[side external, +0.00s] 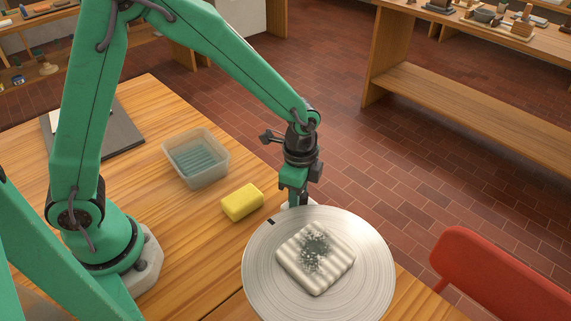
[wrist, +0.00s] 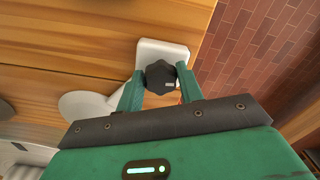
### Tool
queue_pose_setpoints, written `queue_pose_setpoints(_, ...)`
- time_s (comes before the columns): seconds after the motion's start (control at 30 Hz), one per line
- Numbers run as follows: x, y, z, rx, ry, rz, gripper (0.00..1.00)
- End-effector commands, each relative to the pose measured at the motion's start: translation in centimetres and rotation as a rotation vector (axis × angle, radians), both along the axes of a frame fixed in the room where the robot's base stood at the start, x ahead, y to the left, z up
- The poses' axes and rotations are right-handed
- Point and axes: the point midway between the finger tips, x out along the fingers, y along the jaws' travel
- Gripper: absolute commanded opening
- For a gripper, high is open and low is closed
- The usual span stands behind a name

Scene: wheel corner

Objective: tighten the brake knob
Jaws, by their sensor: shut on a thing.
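The brake knob (wrist: 161,77) is black and lobed, and sits on a pale mount (wrist: 150,48) at the table edge in the wrist view. My gripper (wrist: 160,86) is shut on the knob, with one green finger on each side of it. In the side view my gripper (side external: 293,198) points down just behind the wheel (side external: 262,262), a pale round disc with fine rings. The knob is hidden there behind the wheel's rim and my gripper. A ribbed whitish slab (side external: 335,272) with a dark speckled patch lies on the wheel.
A yellow sponge (side external: 242,203) and a clear grey tub (side external: 222,161) stand on the wooden table left of my gripper. A dark board (side external: 118,133) lies farther left. A red chair (side external: 500,275) stands at the right. Brick floor is open beyond the table.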

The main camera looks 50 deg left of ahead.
Motion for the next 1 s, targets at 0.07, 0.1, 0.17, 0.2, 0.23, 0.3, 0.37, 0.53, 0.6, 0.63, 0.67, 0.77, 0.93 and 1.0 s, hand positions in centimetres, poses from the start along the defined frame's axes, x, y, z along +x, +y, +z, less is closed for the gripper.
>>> queue_pose_setpoints(0.07,0.09,-0.03,0.23,-0.001,-0.003,-0.058,0.14)
queue_pose_setpoints(0.1,0.09,-0.03,0.23,-0.001,-0.003,-0.085,0.14)
queue_pose_setpoints(0.17,0.11,-0.03,0.24,-0.001,-0.003,-0.12,0.14)
queue_pose_setpoints(0.2,0.11,-0.03,0.24,-0.001,-0.003,-0.141,0.14)
queue_pose_setpoints(0.23,0.12,-0.02,0.24,-0.001,-0.003,-0.156,0.14)
queue_pose_setpoints(0.3,0.13,-0.03,0.24,-0.001,-0.003,-0.183,0.14)
queue_pose_setpoints(0.37,0.14,-0.04,0.25,-0.001,-0.003,-0.201,0.14)
queue_pose_setpoints(0.53,0.15,-0.04,0.25,-0.001,-0.003,-0.228,0.14)
queue_pose_setpoints(0.6,0.15,-0.05,0.26,-0.001,-0.003,-0.231,0.14)
queue_pose_setpoints(0.63,0.15,-0.05,0.26,-0.001,-0.003,-0.231,0.14)
queue_pose_setpoints(0.67,0.15,-0.05,0.26,-0.001,-0.003,-0.231,0.14)
queue_pose_setpoints(0.77,0.15,-0.07,0.26,-0.001,-0.003,-0.231,0.14)
queue_pose_setpoints(0.93,0.15,-0.07,0.25,-0.001,-0.003,-0.23,0.44)
queue_pose_setpoints(1.0,0.15,-0.07,0.21,-0.001,-0.003,-0.23,0.58)
